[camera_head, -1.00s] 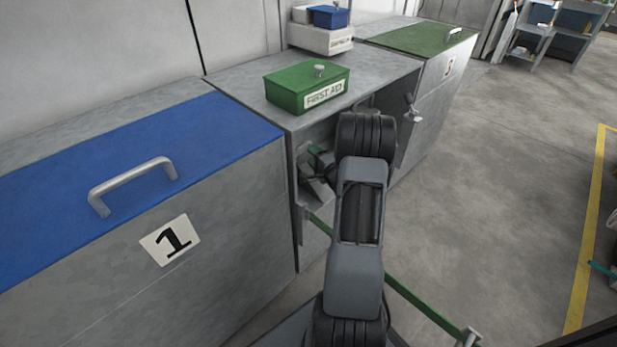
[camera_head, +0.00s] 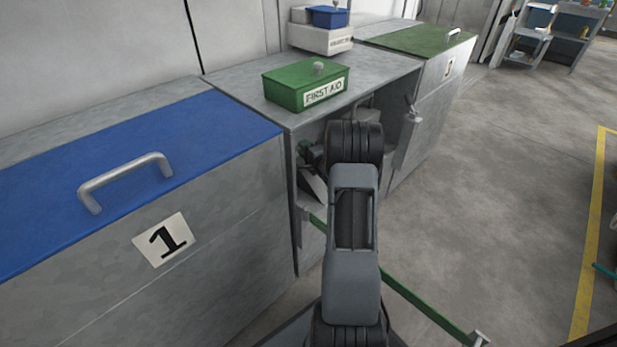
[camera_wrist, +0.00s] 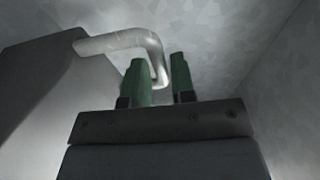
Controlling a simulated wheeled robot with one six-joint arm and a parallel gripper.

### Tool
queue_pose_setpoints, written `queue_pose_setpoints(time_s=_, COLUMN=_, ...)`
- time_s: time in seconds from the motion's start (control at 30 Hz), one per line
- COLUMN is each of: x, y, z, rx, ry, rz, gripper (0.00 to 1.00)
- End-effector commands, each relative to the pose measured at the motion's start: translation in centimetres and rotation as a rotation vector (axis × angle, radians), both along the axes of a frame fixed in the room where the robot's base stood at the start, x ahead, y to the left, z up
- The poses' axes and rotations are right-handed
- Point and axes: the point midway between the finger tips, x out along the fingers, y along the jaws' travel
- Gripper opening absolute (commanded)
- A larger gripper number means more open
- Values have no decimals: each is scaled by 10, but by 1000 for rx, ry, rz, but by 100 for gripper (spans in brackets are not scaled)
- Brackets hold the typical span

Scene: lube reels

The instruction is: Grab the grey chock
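In the wrist view, a large smooth grey block with a sloping edge, apparently the grey chock (camera_wrist: 38,100), fills the left side. A bent silver bar handle (camera_wrist: 115,41) runs from its top corner to the right, then turns down. My gripper (camera_wrist: 160,68) has two green fingers standing apart, and the handle's bent end shows in the gap between them. I cannot tell whether either finger touches it. In the head view, the cabinet's open bay holds a small grey wedge shape (camera_head: 312,186), partly hidden by my arm; I cannot tell whether it is the chock.
A green first aid box (camera_head: 306,86) sits on the cabinet top above the bay. The blue-lidded cabinet (camera_head: 215,125) numbered 1 stands left, and a green-topped cabinet (camera_head: 405,40) right. Mottled metal walls surround my gripper. A green bar (camera_head: 430,310) crosses low down. Open floor lies right.

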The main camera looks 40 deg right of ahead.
Motion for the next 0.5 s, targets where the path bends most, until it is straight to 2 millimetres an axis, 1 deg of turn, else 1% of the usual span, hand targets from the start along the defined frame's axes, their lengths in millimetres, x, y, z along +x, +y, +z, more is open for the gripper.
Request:
queue_pose_setpoints(time_s=0.03, x=0, y=0, z=0, rx=0, ry=0, rz=0, gripper=19)
queue_pose_setpoints(time_s=0.23, x=0, y=0, z=0, rx=0, ry=0, rz=0, gripper=0)
queue_pose_setpoints(time_s=0.5, x=0, y=0, z=0, rx=0, ry=0, rz=0, gripper=0)
